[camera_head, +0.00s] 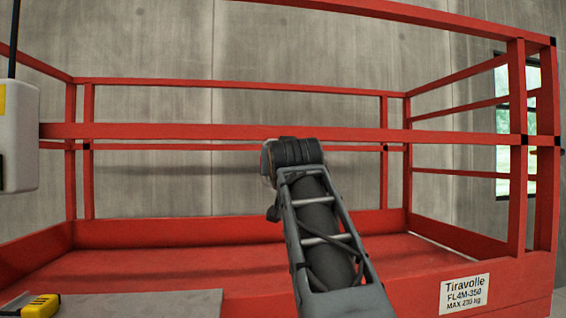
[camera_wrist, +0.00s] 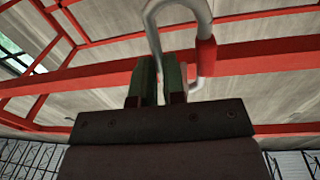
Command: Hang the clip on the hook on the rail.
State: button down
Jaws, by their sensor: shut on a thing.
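The clip (camera_wrist: 207,55), a silver metal loop with a red sleeve on its right side, stands up from my gripper (camera_wrist: 160,85) in the wrist view. My gripper is shut on the clip's left side, and the loop rises above the fingers to the top edge. The lower part of the clip is partly hidden by the gripper. The red rail (camera_wrist: 260,55) crosses behind the clip, and it also shows in the head view (camera_head: 230,132). In the head view my arm hides the gripper and the clip. I cannot make out the hook in either view.
The rail belongs to a red lift platform with a red floor (camera_head: 150,262) and posts. A white box (camera_head: 18,135) is at the left. A yellow and black tool (camera_head: 42,306) lies at the lower left by a grey panel (camera_head: 140,305).

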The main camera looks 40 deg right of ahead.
jog(key=shift+f, duration=0.25)
jog(key=c, duration=1.7)
grip_release()
jog(key=o, duration=0.6)
jog(key=shift+r, duration=0.1)
jog(key=b+v, duration=0.4)
jog(key=v, duration=0.9)
jog(key=shift+s+a, duration=0.15)
jog(key=shift+s, duration=0.25)
